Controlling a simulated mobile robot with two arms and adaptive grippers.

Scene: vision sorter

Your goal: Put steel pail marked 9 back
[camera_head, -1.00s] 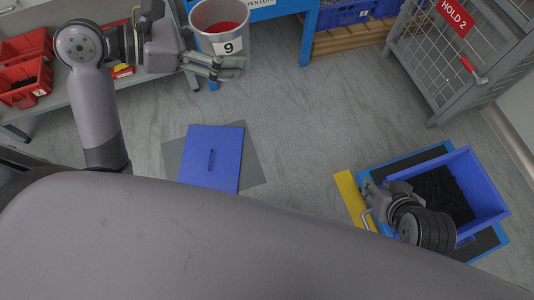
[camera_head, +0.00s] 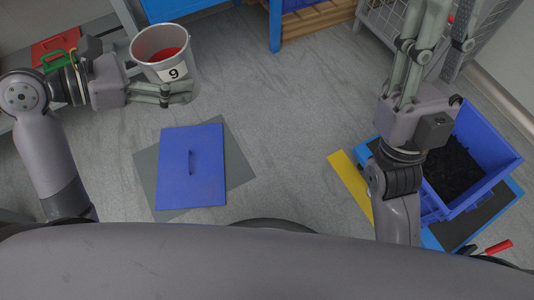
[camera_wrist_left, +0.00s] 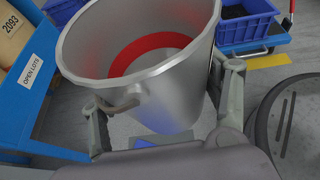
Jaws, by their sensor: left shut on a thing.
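The steel pail marked 9 (camera_head: 160,41) is a grey bucket with a red band inside and a white label. It is upright at the upper left of the head view. My left gripper (camera_head: 178,93) is shut on it near its lower front. In the left wrist view the pail (camera_wrist_left: 140,75) fills the middle, with the fingers of my left gripper (camera_wrist_left: 165,105) on either side of it. Its underside is hidden. My right gripper (camera_head: 452,10) points up the picture at the right, its fingers apart and nothing between them.
A blue panel with a handle (camera_head: 207,180) lies on a grey mat (camera_head: 240,165) on the floor. A blue crate (camera_head: 490,125) with black contents stands at right, beside a yellow strip (camera_head: 350,185). A wire cage is behind it.

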